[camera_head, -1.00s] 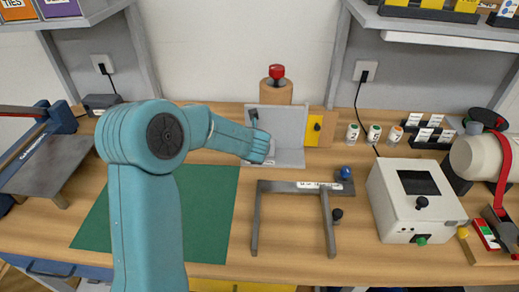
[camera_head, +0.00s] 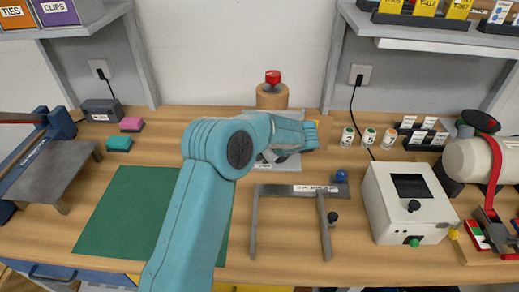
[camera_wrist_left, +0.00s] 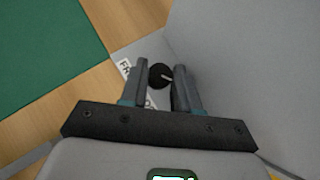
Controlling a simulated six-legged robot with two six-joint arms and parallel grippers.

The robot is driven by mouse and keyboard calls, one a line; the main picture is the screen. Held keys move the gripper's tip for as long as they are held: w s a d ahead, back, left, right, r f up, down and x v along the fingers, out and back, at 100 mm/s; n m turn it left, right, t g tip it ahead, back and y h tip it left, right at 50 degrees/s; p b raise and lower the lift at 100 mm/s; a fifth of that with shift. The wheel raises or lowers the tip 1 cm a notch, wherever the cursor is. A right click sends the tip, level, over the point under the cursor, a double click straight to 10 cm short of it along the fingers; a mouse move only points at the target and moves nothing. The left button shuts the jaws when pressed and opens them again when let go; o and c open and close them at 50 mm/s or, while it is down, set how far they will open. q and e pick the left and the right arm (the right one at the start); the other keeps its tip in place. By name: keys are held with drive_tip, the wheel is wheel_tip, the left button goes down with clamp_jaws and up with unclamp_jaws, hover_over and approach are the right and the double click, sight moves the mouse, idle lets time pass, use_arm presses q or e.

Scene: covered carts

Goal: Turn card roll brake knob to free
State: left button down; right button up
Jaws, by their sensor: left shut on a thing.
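A round black knob (camera_wrist_left: 159,75) with a white pointer line sits between the two fingers of my left gripper (camera_wrist_left: 162,68) in the left wrist view. The fingers are shut on it. A white label (camera_wrist_left: 125,68) beside the knob shows the letters "FR"; the rest is hidden by a finger. In the head view my left arm covers the knob. A brown roll (camera_head: 271,98) with a red top (camera_head: 273,77) stands behind my arm. My right gripper is not in view.
A tall grey wall (camera_wrist_left: 240,60) rises close to the right of my fingers in the wrist view. A grey frame (camera_head: 290,190) stands in front of the arm. A white box (camera_head: 405,215) with a dark screen is at right. The green mat (camera_head: 130,220) is clear.

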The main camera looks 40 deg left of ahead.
use_arm(q)
drive_tip(key=shift+w+r+n+g+p, duration=0.1)
drive_tip(key=shift+n+g+p, duration=0.45)
drive_tip(key=shift+n, duration=0.25)
drive_tip(key=shift+w+r+n+g+p, duration=0.1)
drive_tip(key=shift+n+g+p, duration=0.3)
drive_tip(key=shift+n+g, duration=0.35)
drive_tip(key=shift+a+f+n, duration=0.1)
drive_tip(key=shift+n, duration=0.25)
drive_tip(key=c, duration=1.1)
unclamp_jaws()
drive_tip(key=v, duration=1.6)
drive_tip(key=shift+w+r, duration=0.15)
drive_tip(key=shift+r, duration=0.2)
drive_tip(key=shift+a, duration=0.1)
